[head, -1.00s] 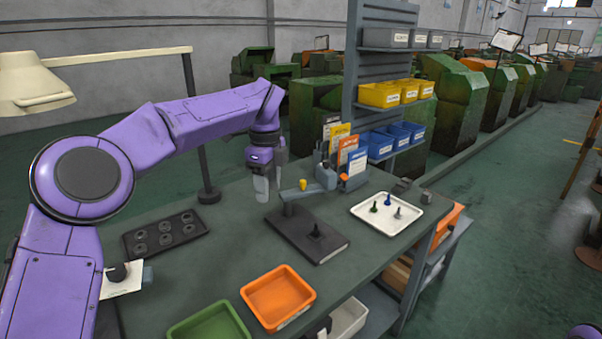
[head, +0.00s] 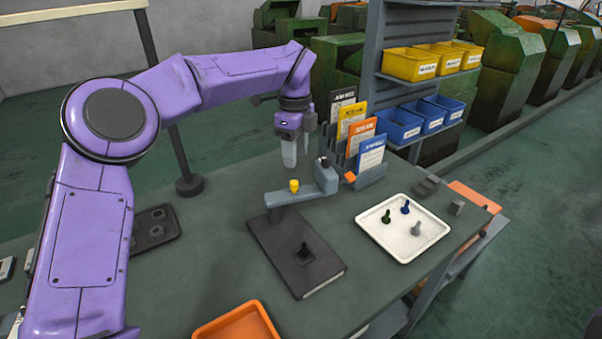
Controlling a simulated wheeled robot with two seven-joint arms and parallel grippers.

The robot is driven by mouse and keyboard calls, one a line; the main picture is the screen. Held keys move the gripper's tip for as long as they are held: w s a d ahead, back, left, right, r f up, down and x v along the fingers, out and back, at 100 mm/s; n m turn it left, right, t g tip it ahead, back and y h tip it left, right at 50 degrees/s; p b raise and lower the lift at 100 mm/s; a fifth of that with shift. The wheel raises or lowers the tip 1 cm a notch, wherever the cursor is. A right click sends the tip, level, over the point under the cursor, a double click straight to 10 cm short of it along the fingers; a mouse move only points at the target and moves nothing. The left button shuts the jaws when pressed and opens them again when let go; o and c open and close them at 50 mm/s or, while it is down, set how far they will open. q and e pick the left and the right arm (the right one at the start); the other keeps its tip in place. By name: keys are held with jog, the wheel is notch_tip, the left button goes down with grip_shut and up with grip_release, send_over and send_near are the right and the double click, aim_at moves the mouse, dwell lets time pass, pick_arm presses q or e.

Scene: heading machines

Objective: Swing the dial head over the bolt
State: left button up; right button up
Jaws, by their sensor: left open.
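A grey swing arm (head: 281,198) runs from the base's back left corner to the right. Its end carries a grey block (head: 327,179), seemingly the dial head, beyond the base and not over the bolt. No dial face shows. A yellow knob (head: 294,186) stands on the arm. My left gripper (head: 298,148) is open and empty, pointing down above the swing arm near the yellow knob, apart from it. My right gripper is not in view.
A card rack (head: 372,178) stands close behind the grey block. A white tray (head: 438,235) with three small pieces lies to the right. An orange tray (head: 240,325) is in front, a dark holed tray (head: 165,238) at left. Shelves with yellow and blue bins rise behind.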

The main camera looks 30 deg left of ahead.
aim_at(294, 182)
pick_arm(q)
jog(key=s+f, duration=0.2)
jog(key=f, duration=0.1)
jog(key=shift+a+p, duration=0.15)
jog(key=shift+p, duration=0.15)
jog(key=f, duration=0.1)
jog(key=w+f, duration=0.1)
jog(key=f, duration=0.3)
jog(key=shift+w+f+p, duration=0.1)
jog(key=shift+w+p, duration=0.2)
jog(key=shift+w, duration=0.1)
jog(key=shift+s+r, duration=0.25)
jog(key=shift+s, duration=0.15)
jog(key=shift+f, duration=0.1)
grip_shut()
